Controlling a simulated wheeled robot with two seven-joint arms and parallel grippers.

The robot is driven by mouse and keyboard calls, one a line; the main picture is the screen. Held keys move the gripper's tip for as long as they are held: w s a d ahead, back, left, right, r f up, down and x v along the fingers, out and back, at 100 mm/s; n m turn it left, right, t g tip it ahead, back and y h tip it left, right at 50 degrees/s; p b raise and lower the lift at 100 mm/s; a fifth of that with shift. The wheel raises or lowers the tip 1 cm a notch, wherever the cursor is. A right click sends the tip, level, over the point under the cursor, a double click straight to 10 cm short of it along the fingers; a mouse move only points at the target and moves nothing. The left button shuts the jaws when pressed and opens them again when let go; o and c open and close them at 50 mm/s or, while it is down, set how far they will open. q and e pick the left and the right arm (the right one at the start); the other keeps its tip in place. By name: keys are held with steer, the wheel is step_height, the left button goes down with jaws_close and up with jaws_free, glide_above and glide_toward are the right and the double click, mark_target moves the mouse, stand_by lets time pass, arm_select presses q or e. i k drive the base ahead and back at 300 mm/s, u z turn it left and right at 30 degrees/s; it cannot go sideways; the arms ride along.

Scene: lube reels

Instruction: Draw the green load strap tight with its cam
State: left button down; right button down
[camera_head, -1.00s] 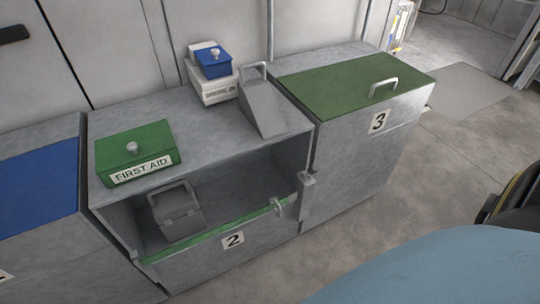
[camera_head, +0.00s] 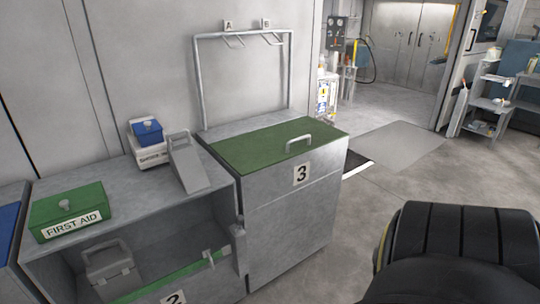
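I cannot make out a green load strap or its cam in the head view. The green things that show are the lid (camera_head: 280,145) of box 3, the first aid box (camera_head: 70,211) and a narrow green edge (camera_head: 180,275) along the front of open compartment 2. Neither of my grippers is in view, so their state does not show.
A grey metal case (camera_head: 110,270) sits inside compartment 2. A grey wedge with a handle (camera_head: 188,165) and a small blue-lidded box (camera_head: 147,132) stand on top. A hook rack (camera_head: 243,35) rises behind box 3. Open floor (camera_head: 345,225) lies to the right.

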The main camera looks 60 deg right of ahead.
mark_target(240, 219)
steer(key=z, duration=1.25)
steer(key=i, duration=0.15)
steer(key=u, duration=0.45)
